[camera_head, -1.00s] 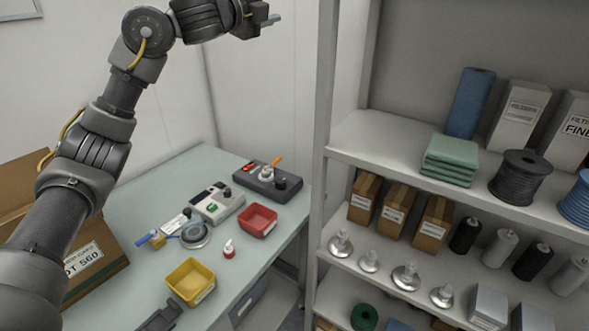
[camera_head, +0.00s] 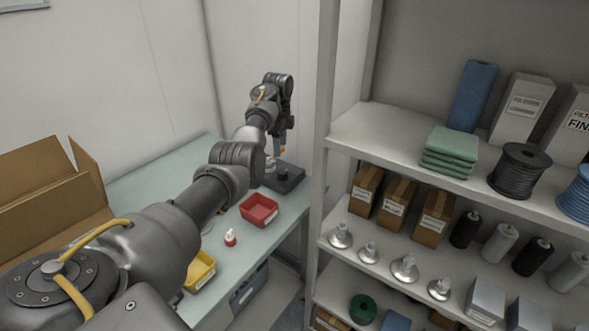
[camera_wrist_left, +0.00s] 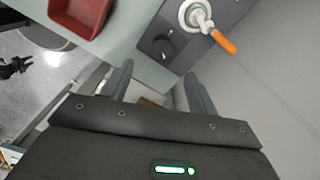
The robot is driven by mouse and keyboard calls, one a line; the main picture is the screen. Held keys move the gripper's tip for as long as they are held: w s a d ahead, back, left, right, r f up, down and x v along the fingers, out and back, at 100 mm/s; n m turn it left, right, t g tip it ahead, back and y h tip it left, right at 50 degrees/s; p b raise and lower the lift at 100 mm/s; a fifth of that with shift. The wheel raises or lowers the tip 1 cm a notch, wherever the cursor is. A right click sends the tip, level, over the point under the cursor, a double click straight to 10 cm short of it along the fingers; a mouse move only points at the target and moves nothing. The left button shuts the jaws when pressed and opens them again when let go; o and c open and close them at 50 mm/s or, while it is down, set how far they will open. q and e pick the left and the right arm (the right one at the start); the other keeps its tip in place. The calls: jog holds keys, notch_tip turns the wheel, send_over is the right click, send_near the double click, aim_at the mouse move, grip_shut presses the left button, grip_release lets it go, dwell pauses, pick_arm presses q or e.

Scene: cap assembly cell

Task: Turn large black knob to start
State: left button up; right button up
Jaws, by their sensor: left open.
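The large black knob (camera_wrist_left: 162,47) stands on a dark control box (camera_wrist_left: 150,22), which sits at the far end of the table. In the head view the box (camera_head: 290,184) and the knob (camera_head: 283,174) show below my left gripper (camera_head: 279,145). In the left wrist view my left gripper (camera_wrist_left: 158,88) is open and empty. Its two fingers point toward the box, with the knob ahead between their lines and apart from them. A white round fitting (camera_wrist_left: 195,14) with an orange-tipped lever (camera_wrist_left: 224,42) is on the same box, right of the knob. My right gripper is not in view.
A red bin (camera_head: 259,209) stands near the box, with a small red-and-white bottle (camera_head: 230,238) and a yellow bin (camera_head: 200,270) nearer. A shelf post (camera_head: 325,120) rises just right of the table. My left arm hides much of the table.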

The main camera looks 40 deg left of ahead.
aim_at(282, 171)
pick_arm(q)
jog(key=f, duration=0.5)
jog(key=f+p, duration=0.1)
jog(key=f, duration=0.4)
jog(key=shift+w+d+f, duration=0.1)
jog(key=shift+w+f, duration=0.1)
jog(key=shift+f, duration=0.15)
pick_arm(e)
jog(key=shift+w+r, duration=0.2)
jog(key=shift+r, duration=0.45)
pick_arm(q)
jog(key=c, duration=0.8)
jog(key=shift+d, duration=0.15)
jog(key=shift+c, duration=0.9)
